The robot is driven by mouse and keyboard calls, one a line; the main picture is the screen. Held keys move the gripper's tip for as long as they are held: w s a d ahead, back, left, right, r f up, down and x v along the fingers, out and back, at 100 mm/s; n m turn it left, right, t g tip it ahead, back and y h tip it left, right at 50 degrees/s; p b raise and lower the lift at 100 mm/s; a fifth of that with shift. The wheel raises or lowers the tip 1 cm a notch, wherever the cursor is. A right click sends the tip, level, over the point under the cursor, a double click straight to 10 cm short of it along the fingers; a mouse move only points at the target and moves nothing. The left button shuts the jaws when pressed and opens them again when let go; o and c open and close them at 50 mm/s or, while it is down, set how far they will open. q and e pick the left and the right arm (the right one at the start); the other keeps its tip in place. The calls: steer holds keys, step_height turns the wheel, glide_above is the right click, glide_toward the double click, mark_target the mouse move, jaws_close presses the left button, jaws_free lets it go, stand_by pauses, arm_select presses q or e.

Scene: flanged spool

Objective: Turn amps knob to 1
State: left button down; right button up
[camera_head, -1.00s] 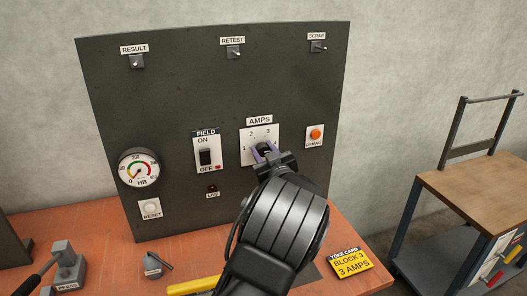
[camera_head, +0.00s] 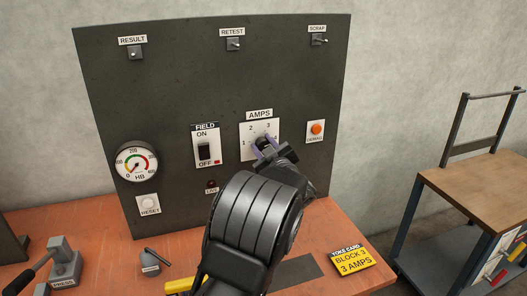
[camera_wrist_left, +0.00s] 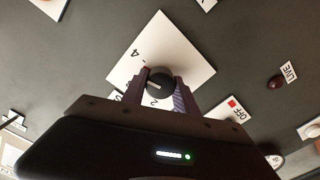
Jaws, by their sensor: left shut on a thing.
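The amps knob (camera_head: 263,140) is a small dark round knob on the white AMPS plate (camera_head: 246,154), partly hidden behind my fingers in the head view. The plate carries the numbers 1, 2 and 3; the 4 shows in the wrist view. My left gripper (camera_head: 264,147) is shut on the knob from the front and below. In the left wrist view the purple-grey fingers (camera_wrist_left: 160,92) lie on either side of the knob (camera_wrist_left: 160,79). A pale line on it points roughly left in that view; I cannot tell its exact number. My right gripper is not in view.
The dark upright panel (camera_head: 190,90) also bears a FIELD switch (camera_head: 204,150), an orange DEMAG button (camera_head: 316,129), a gauge (camera_head: 136,162) and a RESET button (camera_head: 149,204). A yellow card (camera_head: 352,260) reading BLOCK 3, 3 AMPS lies on the orange bench.

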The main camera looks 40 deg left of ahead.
arm_select(q)
steer(key=n+b, duration=0.6)
steer(key=b, duration=0.1)
steer(key=n+b, duration=0.4)
steer(key=shift+s+a+f, duration=0.1)
steer(key=shift+f, duration=0.3)
steer(key=n+b, duration=0.9)
steer(key=b, duration=0.1)
steer(key=shift+n+b, duration=0.75)
steer(key=shift+n, duration=0.15)
steer(key=n+b, duration=0.5)
steer(key=n, duration=0.1)
steer(key=n+b, duration=0.2)
steer(key=n, duration=0.1)
steer(key=shift+r+n+b, duration=0.15)
steer(key=shift+n+b, duration=0.7)
steer(key=shift+n, duration=0.75)
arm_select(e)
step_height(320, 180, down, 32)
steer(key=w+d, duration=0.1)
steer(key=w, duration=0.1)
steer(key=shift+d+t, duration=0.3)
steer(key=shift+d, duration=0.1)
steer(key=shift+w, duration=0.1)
arm_select(q)
steer(key=c, duration=0.9)
jaws_free()
steer(key=shift+r, duration=0.1)
steer(key=shift+c, duration=0.2)
